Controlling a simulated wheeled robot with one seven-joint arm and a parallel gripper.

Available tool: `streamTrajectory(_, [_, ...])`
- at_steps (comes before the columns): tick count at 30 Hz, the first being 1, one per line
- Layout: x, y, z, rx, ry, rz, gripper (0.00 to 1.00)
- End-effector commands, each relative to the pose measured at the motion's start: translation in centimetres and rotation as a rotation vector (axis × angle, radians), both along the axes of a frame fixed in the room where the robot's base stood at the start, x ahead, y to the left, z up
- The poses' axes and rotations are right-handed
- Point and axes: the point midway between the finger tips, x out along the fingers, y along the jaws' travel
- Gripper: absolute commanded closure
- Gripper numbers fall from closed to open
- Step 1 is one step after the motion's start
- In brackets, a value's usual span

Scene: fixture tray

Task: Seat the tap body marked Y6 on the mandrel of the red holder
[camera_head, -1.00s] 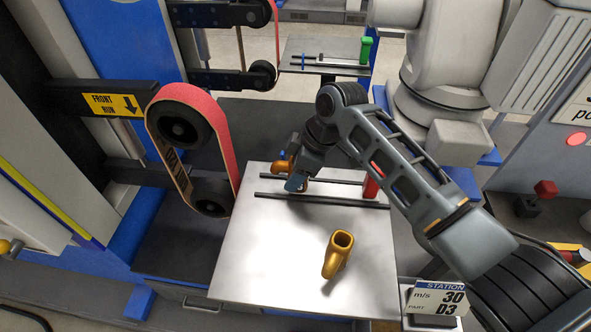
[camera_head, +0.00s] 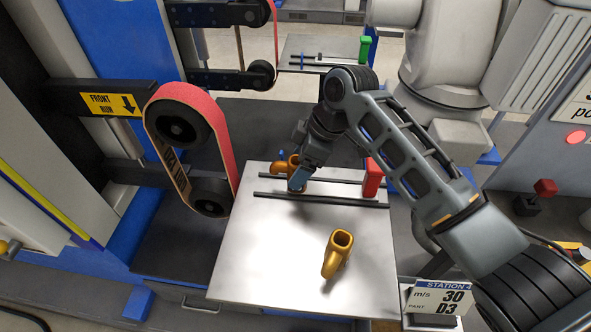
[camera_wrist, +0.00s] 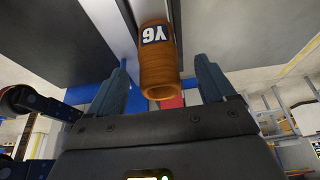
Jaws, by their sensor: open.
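The tap body marked Y6 (camera_wrist: 157,65) is orange-brown, with a white Y6 on a dark label. In the wrist view its open end faces my gripper (camera_wrist: 162,70). My fingers are open on either side of it, with gaps showing. In the head view the tap body (camera_head: 278,168) is at the far left of the metal tray, partly hidden by my gripper (camera_head: 298,180). The red holder (camera_head: 372,177) stands at the right end of two dark rails. A patch of its red (camera_wrist: 172,102) shows behind the tap body in the wrist view. I cannot make out its mandrel.
A second, brass-coloured tap body (camera_head: 338,254) stands on the front of the metal tray (camera_head: 255,255). A red belt sander (camera_head: 220,135) stands close to the tray's left. A station sign (camera_head: 440,298) is at the front right. The tray's front left is bare.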

Motion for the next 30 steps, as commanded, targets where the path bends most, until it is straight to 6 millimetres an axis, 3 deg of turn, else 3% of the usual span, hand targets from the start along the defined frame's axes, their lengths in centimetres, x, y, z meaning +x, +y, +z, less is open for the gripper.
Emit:
streamTrajectory(9, [0.0, -1.6, 3.8, 0.001, -0.001, -0.001, 0.17])
streamTrajectory(26, [0.0, -1.7, 4.2, 0.0, -0.001, 0.0, 0.17])
streamTrajectory(30, [0.9, -1.8, 4.6, -0.002, -0.036, -0.003, 0.17])
